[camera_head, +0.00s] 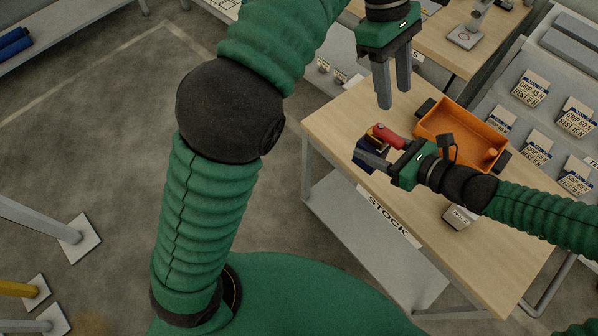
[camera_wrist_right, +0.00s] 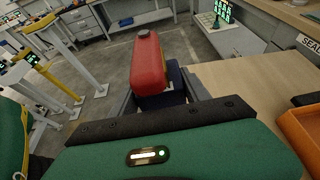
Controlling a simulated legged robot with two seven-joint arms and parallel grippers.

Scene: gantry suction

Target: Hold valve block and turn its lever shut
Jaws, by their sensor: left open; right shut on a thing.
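The valve block (camera_head: 359,158) is dark blue with a red lever (camera_head: 386,135) on top. It is near the left edge of the wooden table. My right gripper (camera_head: 369,153) is shut on the block, with its fingers on either side. In the right wrist view the red lever (camera_wrist_right: 149,66) extends above the gripper, and part of the blue block (camera_wrist_right: 177,80) shows between the fingers. My left gripper (camera_head: 394,95) is open and empty, pointing down above the table behind the block. It appears apart from the lever.
An orange tray (camera_head: 478,160) stands on the table to the right of the block, close to my right arm. A sloped rack with label cards (camera_head: 531,88) is at the right. A small labelled item (camera_head: 458,217) lies toward the front. Bare wood (camera_head: 345,118) is left of the block.

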